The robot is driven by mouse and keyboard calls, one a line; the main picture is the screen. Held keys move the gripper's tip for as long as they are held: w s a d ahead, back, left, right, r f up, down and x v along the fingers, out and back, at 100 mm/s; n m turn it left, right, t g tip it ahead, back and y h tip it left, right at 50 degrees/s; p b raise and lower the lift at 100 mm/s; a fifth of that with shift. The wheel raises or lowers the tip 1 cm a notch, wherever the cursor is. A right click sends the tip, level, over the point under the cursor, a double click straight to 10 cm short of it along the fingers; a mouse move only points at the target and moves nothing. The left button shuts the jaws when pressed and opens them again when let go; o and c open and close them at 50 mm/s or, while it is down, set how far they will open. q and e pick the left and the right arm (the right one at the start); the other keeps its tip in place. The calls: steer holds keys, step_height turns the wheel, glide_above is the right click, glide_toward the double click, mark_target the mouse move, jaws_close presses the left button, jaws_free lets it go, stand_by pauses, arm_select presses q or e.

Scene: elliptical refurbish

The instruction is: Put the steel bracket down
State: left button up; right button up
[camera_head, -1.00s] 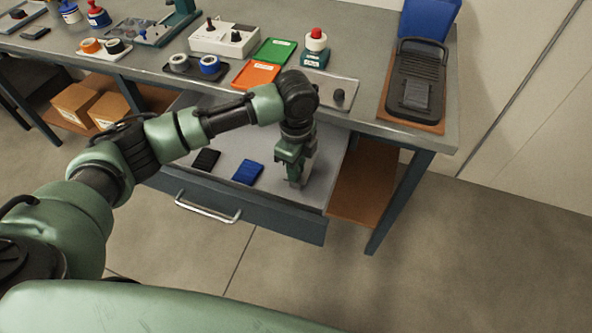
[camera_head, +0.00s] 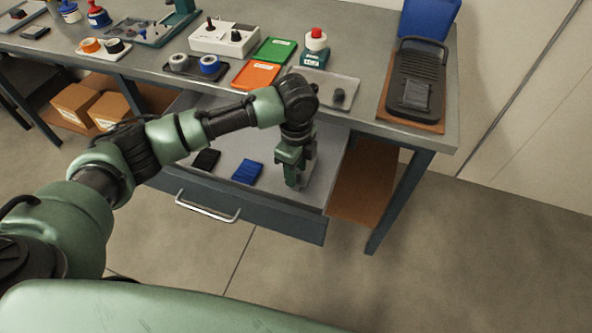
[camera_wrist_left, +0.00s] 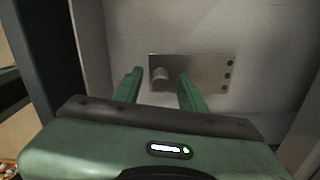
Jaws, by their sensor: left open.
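The steel bracket (camera_wrist_left: 208,73) is a flat grey plate with a short round post and several dark holes at its right end. In the left wrist view it lies flat on the grey drawer floor. My left gripper (camera_wrist_left: 160,80) is open, with one green finger on each side of the post's near side; I cannot tell whether they touch it. In the head view my left gripper (camera_head: 296,180) points down into the right part of the open drawer (camera_head: 222,183), largely hiding the bracket. My right gripper is not in view.
A blue block (camera_head: 248,172) and a black block (camera_head: 205,161) lie in the drawer left of my gripper. Above, the bench top (camera_head: 360,65) holds a green tray (camera_head: 274,51), an orange tray (camera_head: 257,75) and a clear tray (camera_head: 322,84).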

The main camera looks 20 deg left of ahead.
arm_select(q)
step_height(320, 180, up, 12)
steer(key=shift+f, duration=0.2)
stand_by(0.4)
